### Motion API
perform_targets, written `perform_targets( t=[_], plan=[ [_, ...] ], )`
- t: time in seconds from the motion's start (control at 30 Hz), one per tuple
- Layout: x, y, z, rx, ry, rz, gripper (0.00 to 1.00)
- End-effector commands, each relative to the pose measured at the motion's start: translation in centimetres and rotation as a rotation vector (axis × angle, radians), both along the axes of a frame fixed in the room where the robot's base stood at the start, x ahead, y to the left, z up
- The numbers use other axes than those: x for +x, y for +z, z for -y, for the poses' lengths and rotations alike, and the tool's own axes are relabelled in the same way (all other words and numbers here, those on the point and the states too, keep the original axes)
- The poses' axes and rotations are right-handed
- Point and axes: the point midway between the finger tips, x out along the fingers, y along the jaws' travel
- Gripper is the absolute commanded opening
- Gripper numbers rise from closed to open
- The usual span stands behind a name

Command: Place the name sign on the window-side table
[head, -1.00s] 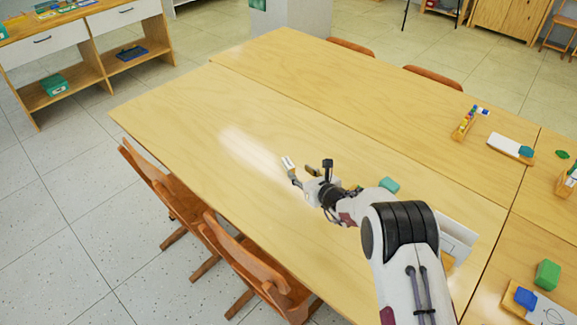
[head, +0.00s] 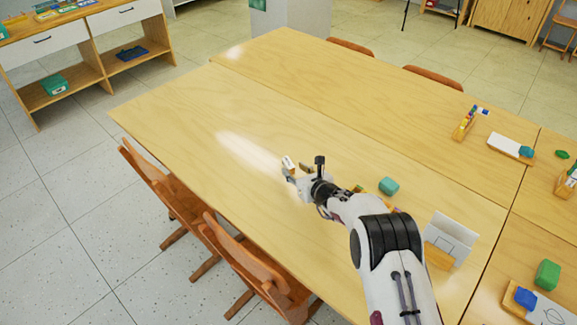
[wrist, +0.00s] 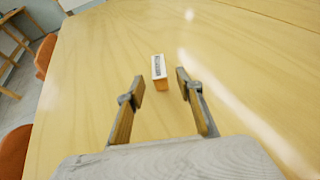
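The name sign (wrist: 158,67) is a small white block with dark lettering and a wood-coloured side. It rests on the light wooden table (wrist: 98,75), just beyond the fingertips in the wrist view. In the head view the sign (head: 288,162) is near the middle of the near table (head: 180,110). My gripper (wrist: 158,80) is open, its two fingers wide apart with nothing between them. In the head view my gripper (head: 297,171) is low over the table, right beside the sign; the exact gap is hard to tell there.
A green block (head: 389,186) and a white card in a wooden holder (head: 438,256) are to the right of my gripper. Orange chairs (head: 255,262) line the near edge. The table's left part is clear. A second table (head: 330,85) adjoins behind.

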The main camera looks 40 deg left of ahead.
Motion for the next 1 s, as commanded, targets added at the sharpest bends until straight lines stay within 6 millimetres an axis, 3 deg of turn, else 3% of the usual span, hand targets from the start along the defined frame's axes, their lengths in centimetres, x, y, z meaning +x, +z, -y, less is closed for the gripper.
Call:
perform_targets(
  t=[0.37, 0.93, 0.97, 1.0],
  plan=[
    [0.5, -0.5, -1.3, 0.001, 0.000, 0.000, 0.36],
    [0.6, -0.6, -1.4, 0.000, 0.000, 0.000, 0.36],
    [0.6, -0.6, -1.4, 0.000, 0.000, 0.000, 0.34],
    [0.6, -0.6, -1.4, 0.000, 0.000, 0.000, 0.23]
  ],
)
